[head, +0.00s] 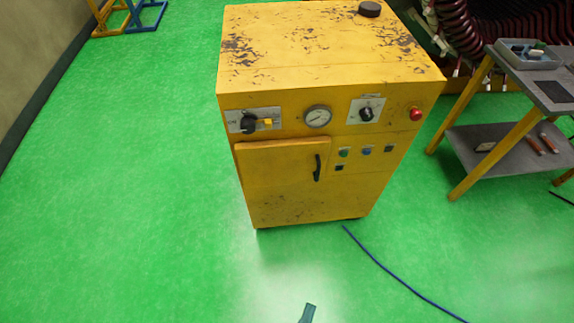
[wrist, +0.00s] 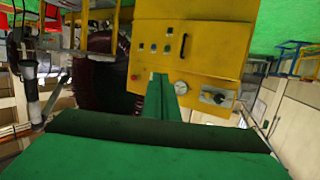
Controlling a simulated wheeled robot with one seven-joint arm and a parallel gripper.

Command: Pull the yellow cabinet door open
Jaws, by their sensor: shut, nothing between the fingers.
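The yellow cabinet (head: 310,208) stands on the green floor, worn and scratched on top. The black vertical handle (head: 317,168) is near the door's right edge. In the wrist view the cabinet appears upside down, with the handle (wrist: 184,45) near the top. My gripper's green fingers (wrist: 158,77) are shut and empty, pointing at the cabinet, apart from the handle. In the head view only the gripper's tip (head: 308,312) shows at the bottom edge, in front of the cabinet.
A switch (head: 250,123), a gauge (head: 318,116), a knob (head: 366,114) and a red button (head: 416,114) sit above the door. A blue cable (head: 395,277) lies on the floor. A workbench (head: 520,150) stands right. The floor to the left is clear.

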